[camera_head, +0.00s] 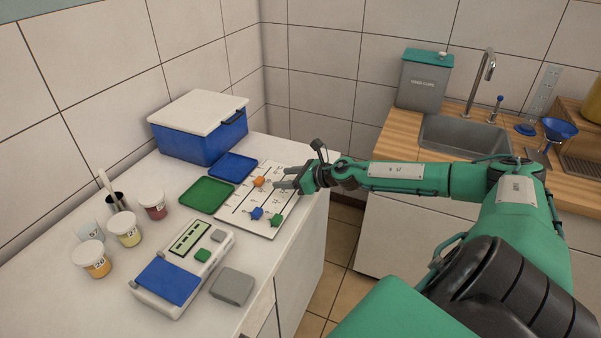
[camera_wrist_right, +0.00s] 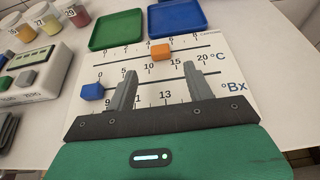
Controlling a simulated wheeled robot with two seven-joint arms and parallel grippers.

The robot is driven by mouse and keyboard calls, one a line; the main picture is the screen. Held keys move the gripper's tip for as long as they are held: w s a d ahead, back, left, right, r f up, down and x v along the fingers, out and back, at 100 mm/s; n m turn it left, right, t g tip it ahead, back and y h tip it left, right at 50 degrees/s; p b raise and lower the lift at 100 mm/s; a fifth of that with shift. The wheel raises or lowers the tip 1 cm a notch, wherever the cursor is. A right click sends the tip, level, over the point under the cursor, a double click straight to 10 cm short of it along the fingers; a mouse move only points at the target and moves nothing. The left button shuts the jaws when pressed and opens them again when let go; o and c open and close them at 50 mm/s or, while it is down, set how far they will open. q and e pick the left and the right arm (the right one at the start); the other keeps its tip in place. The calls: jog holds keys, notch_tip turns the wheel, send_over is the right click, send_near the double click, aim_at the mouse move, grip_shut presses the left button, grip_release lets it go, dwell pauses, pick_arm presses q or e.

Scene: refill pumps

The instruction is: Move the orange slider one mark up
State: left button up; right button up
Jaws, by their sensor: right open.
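The white scale board (camera_head: 240,208) lies on the counter with printed scales and slider lines. The orange slider (camera_head: 259,182) sits on the board's farthest line; in the right wrist view it (camera_wrist_right: 161,52) is near the middle of the top scale, just beyond my fingertips. My right gripper (camera_head: 280,178) is open and empty above the board; its two fingers (camera_wrist_right: 159,72) are spread, and the orange slider shows between and ahead of them, apart from both. The blue slider (camera_head: 257,213) and the green slider (camera_head: 275,219) sit nearer. The green slider is hidden in the wrist view.
A green tray (camera_head: 207,194) and a blue tray (camera_head: 233,166) lie beside the board. A blue box (camera_head: 205,143) with a white lid stands behind. A device (camera_head: 168,282) and several numbered cups, including a red one (camera_head: 152,205), are on the left.

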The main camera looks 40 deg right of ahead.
jog(key=shift+b+v, duration=0.65)
jog(key=shift+v, duration=0.4)
jog(key=shift+b+v, duration=0.4)
jog(key=shift+v, duration=0.6)
pick_arm(q)
jog(key=shift+w+d+f, duration=0.2)
jog(key=shift+w+f, duration=0.7)
jog(key=shift+w, duration=0.2)
pick_arm(e)
jog(key=shift+s+d, duration=0.1)
jog(key=shift+s, duration=0.1)
jog(key=shift+s+r, duration=0.1)
jog(key=shift+r, duration=0.05)
pick_arm(q)
jog(key=shift+w, duration=0.1)
